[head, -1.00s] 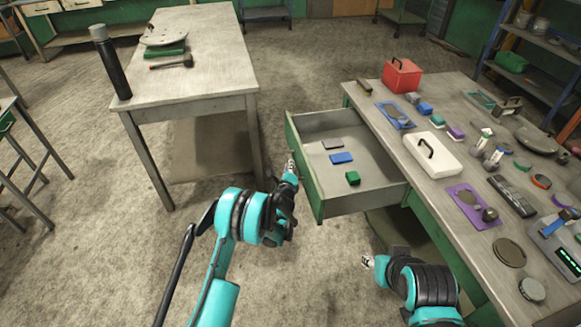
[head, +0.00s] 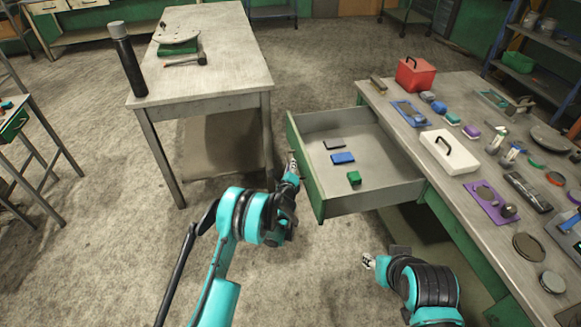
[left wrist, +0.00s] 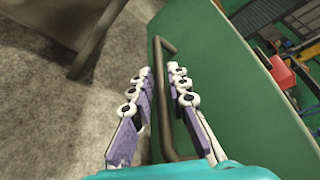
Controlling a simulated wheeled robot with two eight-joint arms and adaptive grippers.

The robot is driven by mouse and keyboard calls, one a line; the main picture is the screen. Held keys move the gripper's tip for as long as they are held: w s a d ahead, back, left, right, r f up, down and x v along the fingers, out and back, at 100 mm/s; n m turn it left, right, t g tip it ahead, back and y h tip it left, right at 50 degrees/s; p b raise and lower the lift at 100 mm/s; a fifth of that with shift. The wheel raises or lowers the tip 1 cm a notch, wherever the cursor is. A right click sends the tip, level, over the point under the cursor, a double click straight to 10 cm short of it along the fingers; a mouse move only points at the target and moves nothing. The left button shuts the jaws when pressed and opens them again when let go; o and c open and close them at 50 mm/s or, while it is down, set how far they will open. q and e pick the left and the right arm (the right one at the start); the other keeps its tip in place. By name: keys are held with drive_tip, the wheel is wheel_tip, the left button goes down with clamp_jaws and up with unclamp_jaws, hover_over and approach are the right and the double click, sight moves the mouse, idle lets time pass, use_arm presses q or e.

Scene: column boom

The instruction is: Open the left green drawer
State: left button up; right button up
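The left green drawer (head: 372,203) is pulled well out of the workbench, with its green front toward the left of the head view. Inside it lie a dark flat piece, a blue block (head: 342,158) and a green block (head: 354,178). My left gripper (head: 292,170) is at the drawer's front. In the left wrist view its fingers (left wrist: 161,85) stand close on both sides of the brown bar handle (left wrist: 161,100), which runs between them on the green front (left wrist: 220,90). My right gripper (head: 369,262) is low in front of the bench, away from the drawer; its fingers are too small to read.
The workbench (head: 452,202) carries a red box (head: 415,78), a white box with a handle (head: 450,152) and several small tools. A second table (head: 215,85) stands close left of the drawer front. Bare floor (head: 320,270) lies in front.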

use_arm(q)
drive_tip(key=shift+o, duration=0.4)
drive_tip(key=v, duration=0.7)
drive_tip(key=shift+s, duration=0.3)
drive_tip(key=s+a+r+n+g+y, duration=0.1)
drive_tip(key=s+a+r+n, duration=0.25)
drive_tip(key=r, duration=0.25)
drive_tip(key=s+a+r+n+g, duration=0.2)
drive_tip(key=s+a+r+n, duration=0.1)
drive_tip(key=s+r+n, duration=0.3)
drive_tip(key=s+a+r+n+g+y, duration=0.1)
drive_tip(key=s+a+r+n, duration=0.2)
drive_tip(key=r, duration=0.4)
drive_tip(key=s+a+n+g+h, duration=0.1)
drive_tip(key=s+n+g, duration=0.3)
drive_tip(key=s+n, duration=0.8)
drive_tip(key=s, duration=1.7)
drive_tip(key=shift+a+f+g+h, duration=0.15)
drive_tip(key=shift+f+g+h, duration=0.15)
drive_tip(key=shift+h, duration=0.1)
